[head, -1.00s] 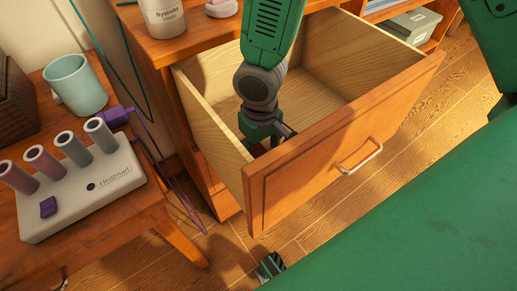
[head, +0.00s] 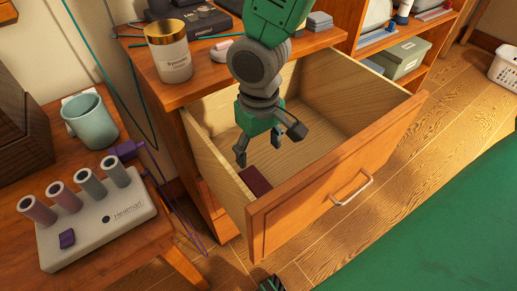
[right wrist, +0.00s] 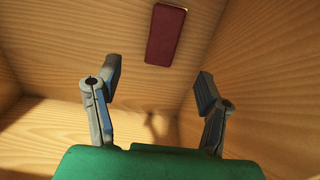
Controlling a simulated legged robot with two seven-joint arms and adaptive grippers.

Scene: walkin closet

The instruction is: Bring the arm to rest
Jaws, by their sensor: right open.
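My right gripper (head: 268,141) hangs inside the open drawer (head: 340,190), fingers spread and empty. A dark red flat block (head: 255,181) lies on the drawer floor in the near left corner, below and apart from the fingers. In the right wrist view the open fingers (right wrist: 157,92) frame bare wood, and the red block (right wrist: 165,35) lies beyond them near the top.
The dresser top holds a white jar with a gold lid (head: 168,52) close to my right arm. A side table at left bears a teal mug (head: 90,120) and a white Heatmari device (head: 100,220). Shelves with a grey-green box (head: 401,57) stand at the back right.

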